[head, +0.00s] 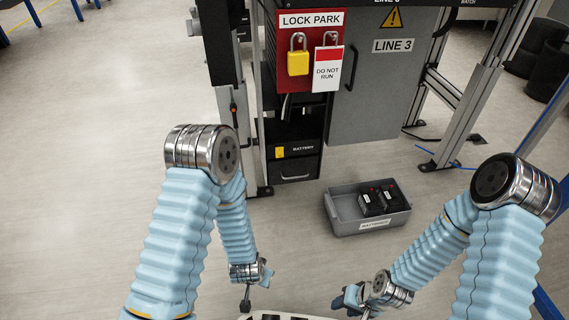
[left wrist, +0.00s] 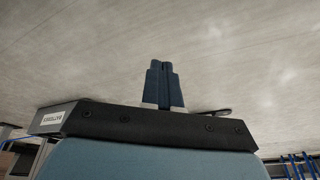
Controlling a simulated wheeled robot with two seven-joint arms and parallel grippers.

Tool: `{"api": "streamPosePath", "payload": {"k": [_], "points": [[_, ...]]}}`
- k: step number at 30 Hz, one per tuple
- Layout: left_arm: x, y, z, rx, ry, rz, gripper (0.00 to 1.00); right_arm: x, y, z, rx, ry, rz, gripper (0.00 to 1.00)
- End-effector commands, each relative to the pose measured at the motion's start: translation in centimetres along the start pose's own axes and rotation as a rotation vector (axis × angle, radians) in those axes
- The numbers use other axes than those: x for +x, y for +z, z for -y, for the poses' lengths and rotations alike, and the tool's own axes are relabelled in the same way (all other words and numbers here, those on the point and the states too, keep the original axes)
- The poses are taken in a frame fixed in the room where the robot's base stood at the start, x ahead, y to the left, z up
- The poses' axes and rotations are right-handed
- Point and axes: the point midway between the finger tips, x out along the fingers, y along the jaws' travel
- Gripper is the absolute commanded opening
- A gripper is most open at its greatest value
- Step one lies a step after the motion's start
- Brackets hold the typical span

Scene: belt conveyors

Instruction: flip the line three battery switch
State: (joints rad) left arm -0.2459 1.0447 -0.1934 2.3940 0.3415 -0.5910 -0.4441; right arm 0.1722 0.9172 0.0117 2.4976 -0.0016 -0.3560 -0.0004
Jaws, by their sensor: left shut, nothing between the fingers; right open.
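The line 3 cabinet (head: 375,90) stands at the top of the head view, with a "LINE 3" label. Left of its grey door is a dark bay (head: 303,125) with a drawer front (head: 297,150) labelled "BATTERY". A small lever-like shape (head: 285,106) shows in the bay; I cannot tell whether it is the battery switch or how it is set. My right gripper (head: 349,299) is open and empty at the bottom of the head view, well away from the cabinet. My left gripper (left wrist: 164,82) is shut and empty above the floor.
A red "LOCK PARK" board (head: 286,62) carries a yellow padlock (head: 298,62) and a "DO NOT RUN" tag (head: 327,70) on another lock. A grey bin (head: 345,226) with dark battery packs (head: 381,199) stands on the floor before the cabinet. Floor to the left is clear.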

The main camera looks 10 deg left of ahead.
Motion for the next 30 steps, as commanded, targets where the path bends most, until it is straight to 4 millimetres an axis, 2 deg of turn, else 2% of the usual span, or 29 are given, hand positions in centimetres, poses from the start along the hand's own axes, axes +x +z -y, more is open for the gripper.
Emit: {"api": "streamPosePath", "payload": {"k": [5, 8, 10, 15, 18, 21, 24, 30], "points": [[-0.7, -3.2, 0.7, 0.191, -0.142, -0.085, 0.00, -0.9, 0.0, 0.3, -0.001, 0.000, 0.002, 0.43], [-1.7, -6.0, 1.1, 0.335, -0.262, -0.151, 0.00, -1.4, 0.0, 0.6, -0.001, 0.000, 0.003, 0.43], [-3.1, -8.6, 1.2, 0.459, -0.376, -0.208, 0.00, -1.9, 0.1, 0.7, -0.001, 0.000, 0.005, 0.43], [-8.7, -16.0, 0.3, 0.762, -0.716, -0.363, 0.00, -3.1, 0.1, 1.2, -0.002, -0.001, 0.008, 0.43], [-12.2, -19.2, -0.9, 0.876, -0.887, -0.428, 0.00, -3.5, 0.1, 1.3, -0.002, -0.001, 0.010, 0.43], [-14.9, -21.1, -2.0, 0.941, -1.010, -0.469, 0.00, -3.7, 0.1, 1.4, -0.002, -0.001, 0.011, 0.43], [-16.5, -22.0, -2.7, 0.972, -1.081, -0.490, 0.00, -3.8, 0.1, 1.5, -0.002, -0.001, 0.012, 0.43], [-17.1, -22.4, -2.9, 0.983, -1.111, -0.496, 0.00, -3.8, 0.2, 1.5, -0.002, -0.001, 0.012, 0.43]]}}
